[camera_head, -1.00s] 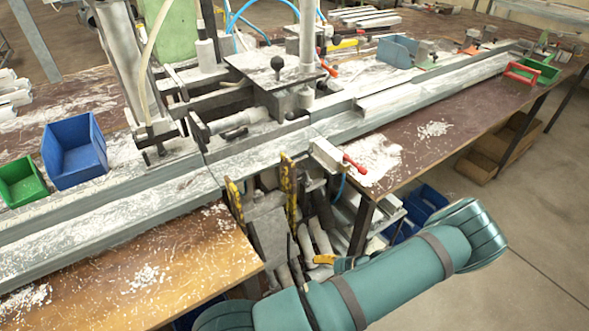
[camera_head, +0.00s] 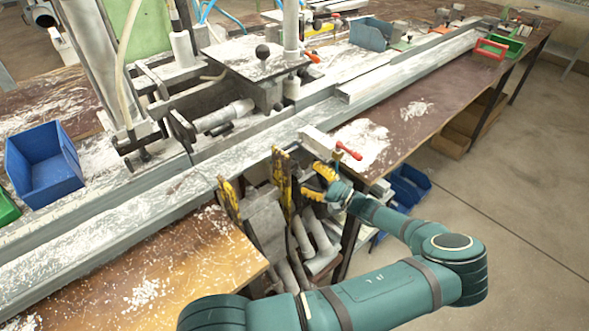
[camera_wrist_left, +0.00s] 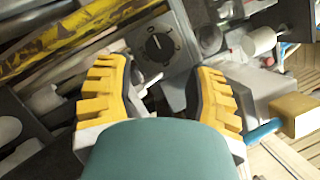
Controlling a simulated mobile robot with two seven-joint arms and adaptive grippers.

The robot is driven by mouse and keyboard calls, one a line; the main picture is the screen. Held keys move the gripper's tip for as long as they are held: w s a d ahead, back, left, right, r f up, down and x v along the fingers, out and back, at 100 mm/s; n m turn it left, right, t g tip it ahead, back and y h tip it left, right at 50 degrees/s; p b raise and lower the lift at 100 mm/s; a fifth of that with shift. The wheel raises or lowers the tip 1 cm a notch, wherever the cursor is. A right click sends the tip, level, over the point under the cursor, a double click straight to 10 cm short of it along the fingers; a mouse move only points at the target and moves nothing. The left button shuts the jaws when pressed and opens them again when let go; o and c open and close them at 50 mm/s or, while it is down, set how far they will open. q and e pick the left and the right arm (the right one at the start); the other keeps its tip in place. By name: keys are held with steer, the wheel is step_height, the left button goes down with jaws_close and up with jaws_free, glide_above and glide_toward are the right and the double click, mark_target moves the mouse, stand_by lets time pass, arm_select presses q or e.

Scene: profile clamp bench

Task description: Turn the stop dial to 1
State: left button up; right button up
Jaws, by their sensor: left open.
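The stop dial (camera_wrist_left: 160,47) is a round black knob with a white pointer line on a dark grey plate, seen in the left wrist view. In the head view my left gripper (camera_head: 316,184) is at the bench's front edge, below the red-handled clamp (camera_head: 346,150). The dial cannot be made out in the head view. My right gripper is not in view.
Yellow-and-black upright bars (camera_head: 283,182) stand just left of the gripper. A long metal rail (camera_head: 120,220) runs along the bench. A blue bin (camera_head: 42,165) sits at left. Blue crates (camera_head: 408,187) are under the bench. The floor at right is clear.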

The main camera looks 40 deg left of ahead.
mark_target(295, 169)
arm_select(q)
steer(key=shift+x, duration=2.8)
steer(key=c, duration=0.9)
